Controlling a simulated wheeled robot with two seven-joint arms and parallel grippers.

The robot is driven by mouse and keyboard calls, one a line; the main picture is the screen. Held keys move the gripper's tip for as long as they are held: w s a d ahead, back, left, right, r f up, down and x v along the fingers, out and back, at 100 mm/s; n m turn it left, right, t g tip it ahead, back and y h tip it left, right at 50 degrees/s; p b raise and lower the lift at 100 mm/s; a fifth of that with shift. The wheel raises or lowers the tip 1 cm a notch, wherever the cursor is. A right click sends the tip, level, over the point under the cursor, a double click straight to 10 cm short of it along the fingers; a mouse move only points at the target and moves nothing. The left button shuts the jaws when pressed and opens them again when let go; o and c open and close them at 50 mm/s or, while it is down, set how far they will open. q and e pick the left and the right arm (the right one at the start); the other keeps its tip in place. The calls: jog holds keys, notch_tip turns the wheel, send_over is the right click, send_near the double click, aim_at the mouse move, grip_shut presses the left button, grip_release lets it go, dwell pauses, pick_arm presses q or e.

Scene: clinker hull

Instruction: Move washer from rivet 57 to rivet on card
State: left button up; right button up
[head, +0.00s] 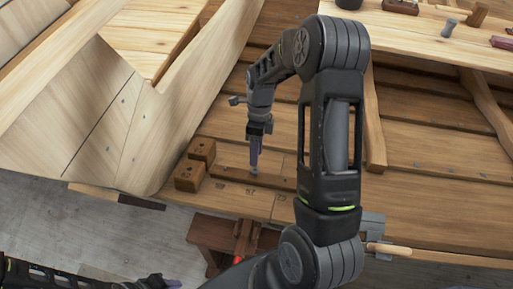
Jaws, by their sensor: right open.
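My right gripper (254,168) points down at a dark wooden strip (225,174) on the hull planking (230,202). Its tips are at or just above the strip; I cannot tell whether they touch it. It is open, and no washer can be made out between its fingers. Small dark markings, too small to read surely, run along the plank in front of the strip. The washer, rivet 57 and the card cannot be told apart at this size. My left gripper (160,282) shows partly at the bottom edge, away from the hull.
Two small wooden blocks (189,175) (202,150) stand left of the strip. A curved plank (185,110) rises at the left. A wooden stool-like stand (215,234) is below the hull edge. Small tools lie on a board (420,32) at top right.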

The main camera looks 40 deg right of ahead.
aim_at(255, 170)
jog(key=shift+b+x, duration=1.3)
jog(key=shift+x, duration=1.45)
jog(key=shift+c, duration=0.3)
grip_shut()
jog(key=shift+r, duration=0.1)
jog(key=shift+p+v, duration=1.85)
jog(key=shift+v, duration=0.6)
